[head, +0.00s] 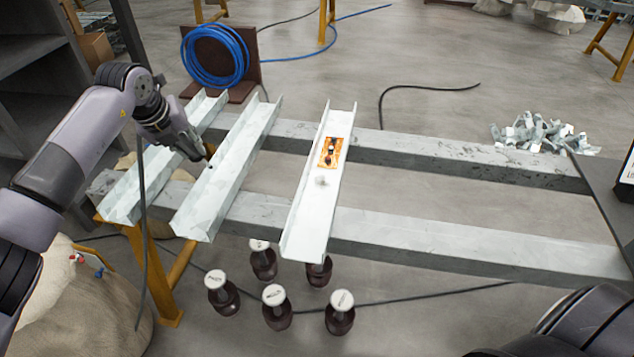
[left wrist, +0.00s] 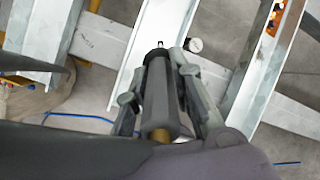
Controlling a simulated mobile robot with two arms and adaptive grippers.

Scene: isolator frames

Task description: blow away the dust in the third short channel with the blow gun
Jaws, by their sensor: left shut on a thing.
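Three short pale metal channels lie across two grey beams: a left one (head: 135,188), a middle one (head: 222,182) and a right one (head: 306,226). A small whitish heap (head: 321,181), perhaps dust, lies in the right channel below an orange patch. My left gripper (head: 190,144) is over the gap between the left and middle channels. It is shut on the dark blow gun (left wrist: 160,95), whose tip points toward the middle channel. The blow gun is mostly hidden in the head view. My right gripper is out of view; only part of my right arm shows.
An orange patch with small parts (head: 328,152) lies in the right channel. A blue hose coil (head: 214,56) stands behind the channels. Dark weights with pale tops (head: 274,297) stand below. Metal scraps (head: 543,133) lie at right.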

